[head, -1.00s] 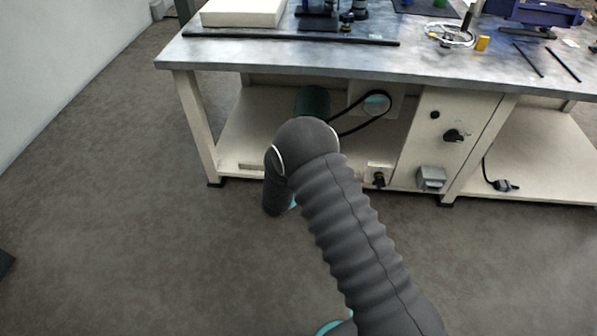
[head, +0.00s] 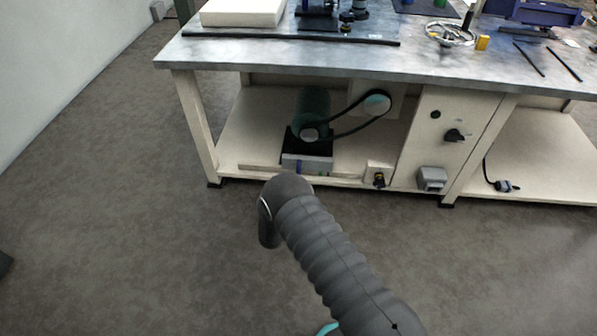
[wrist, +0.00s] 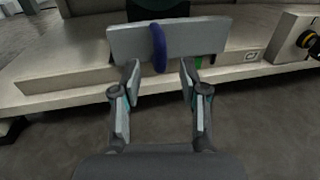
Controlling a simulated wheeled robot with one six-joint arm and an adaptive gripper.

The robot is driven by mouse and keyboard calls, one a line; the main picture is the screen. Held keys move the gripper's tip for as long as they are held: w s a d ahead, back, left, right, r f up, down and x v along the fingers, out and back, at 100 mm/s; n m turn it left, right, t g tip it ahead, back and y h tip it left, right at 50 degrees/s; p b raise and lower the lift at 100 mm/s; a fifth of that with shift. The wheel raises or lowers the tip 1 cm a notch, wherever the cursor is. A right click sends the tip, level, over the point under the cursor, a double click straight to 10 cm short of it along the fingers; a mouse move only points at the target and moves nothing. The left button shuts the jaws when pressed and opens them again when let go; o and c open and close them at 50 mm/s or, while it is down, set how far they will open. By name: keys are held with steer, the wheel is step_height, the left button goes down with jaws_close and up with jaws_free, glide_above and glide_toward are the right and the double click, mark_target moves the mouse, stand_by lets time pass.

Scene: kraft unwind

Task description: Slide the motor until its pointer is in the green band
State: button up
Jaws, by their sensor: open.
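The green motor (head: 313,108) stands on a dark base on the lower shelf under the bench, with a black belt (head: 352,128) running to a pulley on the right. A grey scale plate (head: 305,163) is at the front of the motor. In the head view the gripper is hidden by my arm.
The shelf edge (wrist: 50,92) runs across below the plate. The floor in front is clear.

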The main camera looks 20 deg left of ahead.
steer(key=w, duration=0.7)
steer(key=shift+a, duration=0.1)
jaws_close()
